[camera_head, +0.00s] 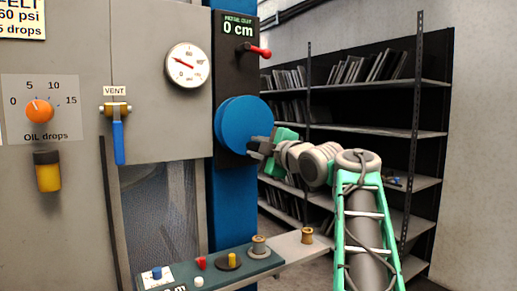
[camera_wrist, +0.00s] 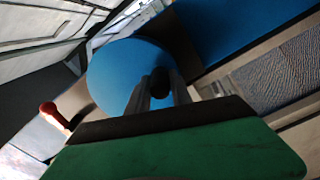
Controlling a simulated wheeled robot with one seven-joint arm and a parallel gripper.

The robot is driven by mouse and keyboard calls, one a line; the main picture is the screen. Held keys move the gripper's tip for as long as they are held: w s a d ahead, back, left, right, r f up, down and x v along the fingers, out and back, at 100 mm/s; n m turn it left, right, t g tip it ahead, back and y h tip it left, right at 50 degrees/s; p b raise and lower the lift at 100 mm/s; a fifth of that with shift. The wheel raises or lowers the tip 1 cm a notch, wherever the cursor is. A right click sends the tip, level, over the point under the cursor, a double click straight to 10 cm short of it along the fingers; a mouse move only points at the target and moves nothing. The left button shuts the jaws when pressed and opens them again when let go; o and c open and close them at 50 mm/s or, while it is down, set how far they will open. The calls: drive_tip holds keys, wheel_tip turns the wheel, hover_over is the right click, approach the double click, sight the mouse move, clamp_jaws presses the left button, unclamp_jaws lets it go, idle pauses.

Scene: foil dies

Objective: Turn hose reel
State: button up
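The blue round reel (camera_head: 238,122) is mounted on the blue column at the right of the grey cabinet. It also shows large in the wrist view as a blue disc (camera_wrist: 118,75) with a small dark knob (camera_wrist: 160,82) near its lower right edge. My gripper (camera_head: 256,146) is at the reel's lower right side in the head view. In the wrist view its two grey fingertips flank the dark knob, with no clear gap seen between them and it. My gripper hides part of the reel's rim. No hose can be made out.
A red-knobbed lever (camera_head: 262,52) sticks out under the "0 cm" display (camera_head: 238,27), above the reel. A pressure gauge (camera_head: 187,65) and a blue vent handle (camera_head: 118,142) are to the left. A ledge (camera_head: 212,268) with small knobs lies below. Black shelves (camera_head: 370,130) stand behind.

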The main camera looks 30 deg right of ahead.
drive_tip(key=o, duration=0.3)
drive_tip(key=shift+o, duration=0.2)
drive_tip(key=s, duration=0.7)
drive_tip(key=shift+s+d+b, duration=0.15)
drive_tip(key=shift+s+b, duration=0.25)
